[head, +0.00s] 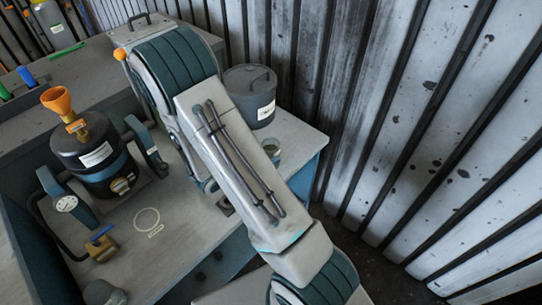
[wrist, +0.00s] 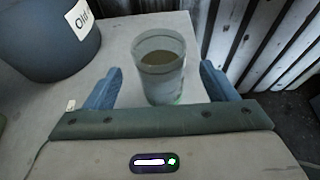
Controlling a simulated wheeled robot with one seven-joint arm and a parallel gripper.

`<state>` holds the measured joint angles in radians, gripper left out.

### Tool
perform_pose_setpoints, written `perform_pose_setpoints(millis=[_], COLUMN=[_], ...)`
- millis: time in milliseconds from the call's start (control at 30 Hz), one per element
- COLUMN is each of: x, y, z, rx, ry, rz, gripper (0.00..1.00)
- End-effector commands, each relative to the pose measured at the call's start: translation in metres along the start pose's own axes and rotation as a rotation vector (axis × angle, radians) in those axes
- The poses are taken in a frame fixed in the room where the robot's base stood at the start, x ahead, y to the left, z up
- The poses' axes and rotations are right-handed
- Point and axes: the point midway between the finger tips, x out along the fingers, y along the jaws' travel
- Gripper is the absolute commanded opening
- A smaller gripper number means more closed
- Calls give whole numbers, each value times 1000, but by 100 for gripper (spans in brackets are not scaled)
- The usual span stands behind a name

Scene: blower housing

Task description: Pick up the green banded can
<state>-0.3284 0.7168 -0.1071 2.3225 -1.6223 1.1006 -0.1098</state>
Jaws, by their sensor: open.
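A small, round, open-topped can (wrist: 163,82) stands upright in the wrist view, pale grey and translucent-looking, with a faint green tint near its base. In the head view part of it (head: 272,152) shows beside my arm, near the bench's right end. My gripper (wrist: 160,70) is open, with one blue finger on each side of the can and visible gaps to both. In the head view my arm hides the gripper.
A large dark drum (head: 250,96) labelled "Old" stands close by at the back. A black blower housing (head: 92,150) with an orange funnel (head: 57,100) sits left on the bench (head: 182,222). A corrugated wall (head: 430,110) lies right.

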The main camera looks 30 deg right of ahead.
Motion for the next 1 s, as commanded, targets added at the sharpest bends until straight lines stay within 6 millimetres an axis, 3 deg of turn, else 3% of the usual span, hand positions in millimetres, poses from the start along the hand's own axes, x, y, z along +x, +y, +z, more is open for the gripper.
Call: perform_pose_setpoints(millis=[267,500,800,867,1000], x=[23,58,64,64,64], y=[-1,0,0,0,0], z=[0,-1,-1,-1,-1], rx=[0,1,0,0,0], ry=[0,0,1,1,1], rz=[-3,-3,1,0,0], gripper=[79,79,79,67,28])
